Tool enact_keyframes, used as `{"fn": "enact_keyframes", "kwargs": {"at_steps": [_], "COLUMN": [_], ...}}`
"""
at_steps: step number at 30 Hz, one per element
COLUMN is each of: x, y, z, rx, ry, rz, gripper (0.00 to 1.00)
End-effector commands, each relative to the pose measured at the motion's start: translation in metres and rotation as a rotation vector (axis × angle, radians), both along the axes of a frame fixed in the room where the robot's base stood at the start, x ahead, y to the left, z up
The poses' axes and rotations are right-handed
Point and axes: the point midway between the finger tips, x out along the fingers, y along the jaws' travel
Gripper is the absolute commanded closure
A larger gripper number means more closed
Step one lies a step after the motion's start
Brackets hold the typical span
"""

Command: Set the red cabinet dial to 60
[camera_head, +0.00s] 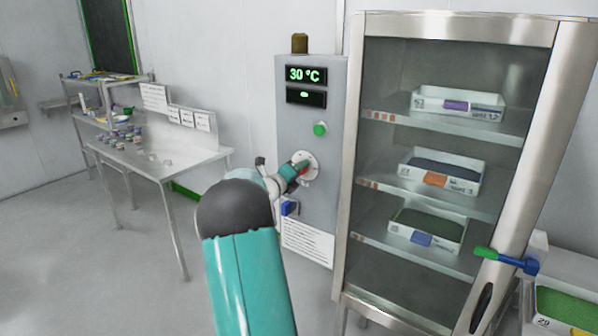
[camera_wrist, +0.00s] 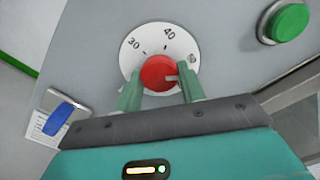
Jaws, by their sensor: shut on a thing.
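The red cabinet dial (camera_wrist: 157,71) sits on a round white scale plate (camera_wrist: 133,53) on the grey control panel. The scale shows 30 at upper left and 40 at top; a further mark at right is unreadable. A pale pointer mark on the dial is at its right side, beside my right finger. My gripper (camera_wrist: 160,84) is shut on the dial, one green finger on each side. The lower scale is hidden. In the head view my gripper (camera_head: 295,169) reaches the panel, mostly covering the dial.
A green button (camera_head: 320,128) is above the dial and a blue switch (camera_head: 289,208) below it. A steel table (camera_head: 165,165) stands at left; floor is clear.

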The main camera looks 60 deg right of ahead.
Motion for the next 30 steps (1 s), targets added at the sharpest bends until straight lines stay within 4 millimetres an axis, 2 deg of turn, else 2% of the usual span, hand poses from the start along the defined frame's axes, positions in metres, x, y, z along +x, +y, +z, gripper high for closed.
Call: {"fn": "enact_keyframes", "kwargs": {"at_steps": [18, 30], "x": [0.0016, 0.0021], "y": [0.0002, 0.0001], "z": [-0.001, -0.0013], "rx": [-0.091, -0.128], "ry": [-0.567, -0.811], "rz": [0.001, 0.0], "gripper": [0.83, 0.83]}}
